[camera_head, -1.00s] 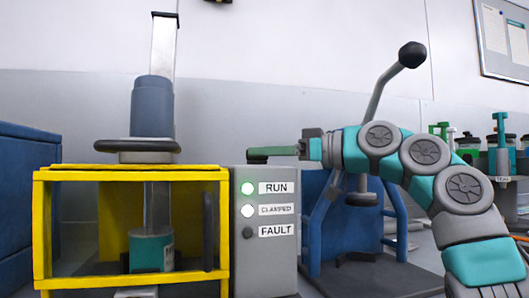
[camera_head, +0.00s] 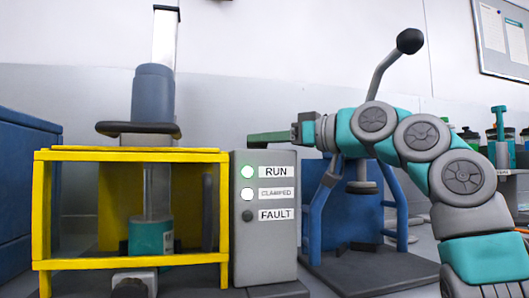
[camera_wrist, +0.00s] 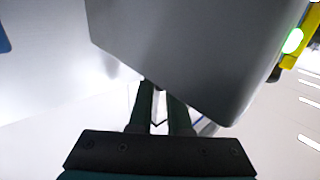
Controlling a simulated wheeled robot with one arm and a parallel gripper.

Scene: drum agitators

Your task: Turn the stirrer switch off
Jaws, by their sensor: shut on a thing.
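The stirrer's grey control box (camera_head: 265,235) stands right of the yellow guard frame (camera_head: 130,156). The switch itself is not clearly visible; the fingertips cover that spot.
A stirrer column (camera_head: 153,95) with a teal vessel (camera_head: 151,236) stands in the guard frame. A blue stand (camera_head: 348,205) with a black-knobbed lever (camera_head: 410,41) is behind my arm. Bottles (camera_head: 500,135) stand far right. Open wall space lies above the box.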

